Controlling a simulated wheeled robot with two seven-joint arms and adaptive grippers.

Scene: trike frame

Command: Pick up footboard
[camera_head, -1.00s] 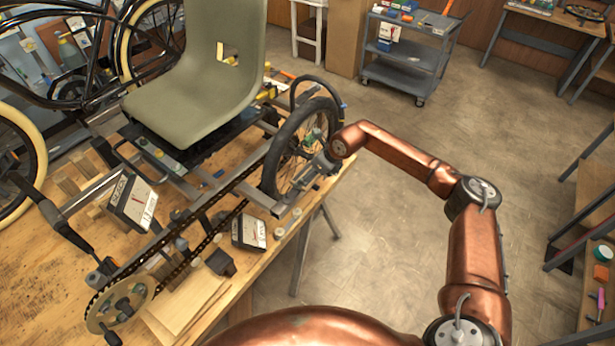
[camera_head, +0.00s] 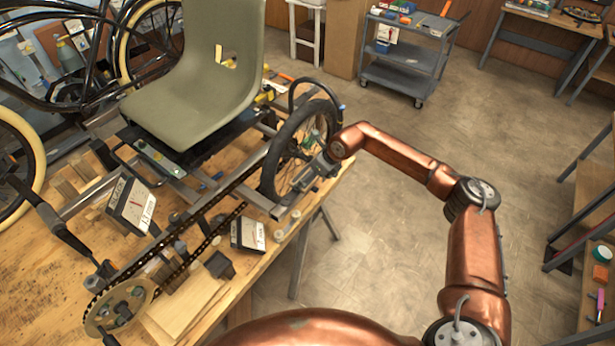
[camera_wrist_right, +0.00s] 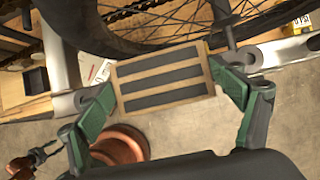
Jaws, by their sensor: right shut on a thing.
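The footboard (camera_wrist_right: 163,80), a small wooden board with dark strips, shows in the middle of the right wrist view. The green fingers of my right gripper (camera_wrist_right: 162,86) are shut on its left and right ends. In the head view my right gripper (camera_head: 313,165) is beside the wheel (camera_head: 298,150) on the right side of the trike frame. The footboard cannot be made out clearly there. My left gripper is not in view.
The trike frame with its olive seat (camera_head: 200,85) stands on a wooden workbench (camera_head: 60,270). In the right wrist view a tire (camera_wrist_right: 170,40) and a grey tube (camera_wrist_right: 285,52) lie close beyond the footboard. A grey cart (camera_head: 405,70) stands at the back; open floor is to the right.

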